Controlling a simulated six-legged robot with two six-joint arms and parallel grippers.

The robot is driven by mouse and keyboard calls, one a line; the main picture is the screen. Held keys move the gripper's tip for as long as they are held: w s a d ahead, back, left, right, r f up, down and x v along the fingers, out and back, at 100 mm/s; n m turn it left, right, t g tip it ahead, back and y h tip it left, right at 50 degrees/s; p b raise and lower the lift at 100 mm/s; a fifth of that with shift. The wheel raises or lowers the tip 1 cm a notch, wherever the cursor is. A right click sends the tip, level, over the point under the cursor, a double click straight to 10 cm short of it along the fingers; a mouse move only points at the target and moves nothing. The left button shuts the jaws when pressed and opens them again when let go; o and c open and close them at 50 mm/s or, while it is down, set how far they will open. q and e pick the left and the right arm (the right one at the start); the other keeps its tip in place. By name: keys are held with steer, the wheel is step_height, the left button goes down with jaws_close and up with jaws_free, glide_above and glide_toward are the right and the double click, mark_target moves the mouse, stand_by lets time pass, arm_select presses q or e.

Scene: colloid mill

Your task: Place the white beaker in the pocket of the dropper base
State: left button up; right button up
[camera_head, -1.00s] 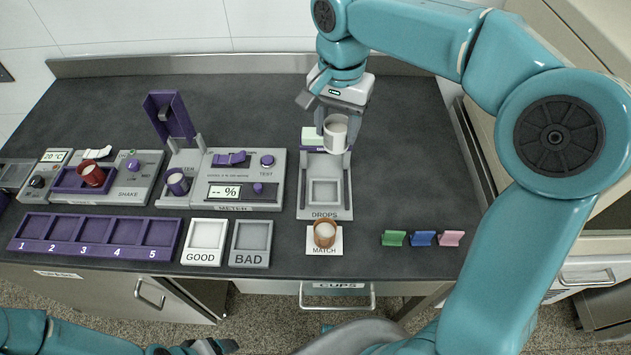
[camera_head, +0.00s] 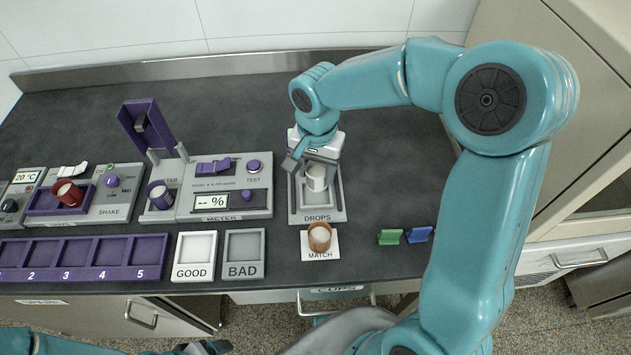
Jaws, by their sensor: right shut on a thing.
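The white beaker (camera_head: 316,178) is upright in my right gripper (camera_head: 311,172), which is shut on it. It is over the dropper base (camera_head: 319,216), the grey unit marked DROPS, at its framed pocket (camera_head: 335,201). The beaker covers part of the pocket. I cannot tell whether its bottom touches the pocket floor. My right arm hides the upper part of the dropper. My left gripper (camera_head: 210,348) is low at the bottom edge, away from the bench things; its jaws are too unclear to read.
A brown cup (camera_head: 319,238) stands on the MATCH card just in front of the dropper. GOOD (camera_head: 195,257) and BAD (camera_head: 243,255) trays, the meter (camera_head: 232,185) and shaker (camera_head: 111,195) stand left. Green (camera_head: 390,237) and blue (camera_head: 419,235) clips lie right.

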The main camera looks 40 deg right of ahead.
mark_target(316, 183)
steer(key=shift+f, duration=0.35)
step_height(316, 183, down, 4)
steer(key=shift+w+r, duration=0.1)
steer(key=shift+w, duration=0.05)
steer(key=shift+f, duration=0.3)
steer(key=shift+a, duration=0.1)
steer(key=shift+f+b, duration=0.2)
steer(key=shift+b, duration=0.1)
steer(key=o, duration=1)
steer(key=shift+r, duration=0.1)
steer(key=shift+o, duration=0.2)
steer(key=shift+r, duration=0.1)
